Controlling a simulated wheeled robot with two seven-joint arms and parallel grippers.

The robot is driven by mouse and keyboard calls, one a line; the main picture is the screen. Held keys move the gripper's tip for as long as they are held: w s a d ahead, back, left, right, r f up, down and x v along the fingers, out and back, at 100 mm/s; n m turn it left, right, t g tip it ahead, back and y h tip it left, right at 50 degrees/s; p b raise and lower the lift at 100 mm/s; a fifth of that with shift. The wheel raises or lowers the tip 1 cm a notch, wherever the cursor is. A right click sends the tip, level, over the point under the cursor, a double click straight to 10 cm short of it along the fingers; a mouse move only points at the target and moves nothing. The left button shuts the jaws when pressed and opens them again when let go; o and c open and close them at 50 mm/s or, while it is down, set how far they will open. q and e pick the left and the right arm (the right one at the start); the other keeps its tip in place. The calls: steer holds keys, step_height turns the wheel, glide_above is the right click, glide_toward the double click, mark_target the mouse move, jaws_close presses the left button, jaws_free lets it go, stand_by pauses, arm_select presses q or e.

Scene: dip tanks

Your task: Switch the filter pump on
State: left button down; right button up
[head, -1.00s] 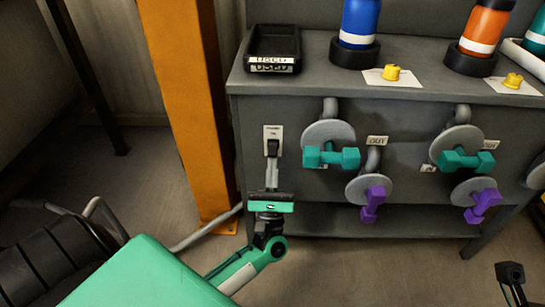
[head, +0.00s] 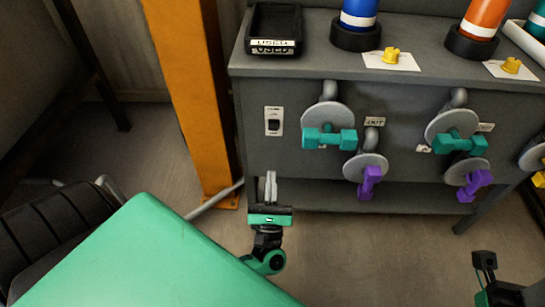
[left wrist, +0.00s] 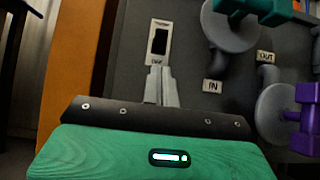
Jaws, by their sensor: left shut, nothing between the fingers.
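The pump switch is a black rocker on a white plate (head: 274,121), on the left of the dark grey cabinet front. Its lettering is too small to read surely, and I cannot tell which way the rocker is set. It also shows unobstructed in the left wrist view (left wrist: 159,42). My left gripper (head: 270,176) is shut and empty, its pale fingers pointing up below the switch and apart from it in the head view. In the left wrist view its fingertips (left wrist: 161,70) appear just under the plate. My right gripper (head: 484,264) is at the lower right, dark and small.
Right of the switch are grey pipes with teal valve handles (head: 329,138) and purple valve handles (head: 370,182). A black tray (head: 274,47) labelled USED sits on the cabinet top. An orange post (head: 190,95) stands left. The floor below is open.

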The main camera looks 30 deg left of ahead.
arm_select(q)
steer(key=v, duration=0.5)
stand_by(0.4)
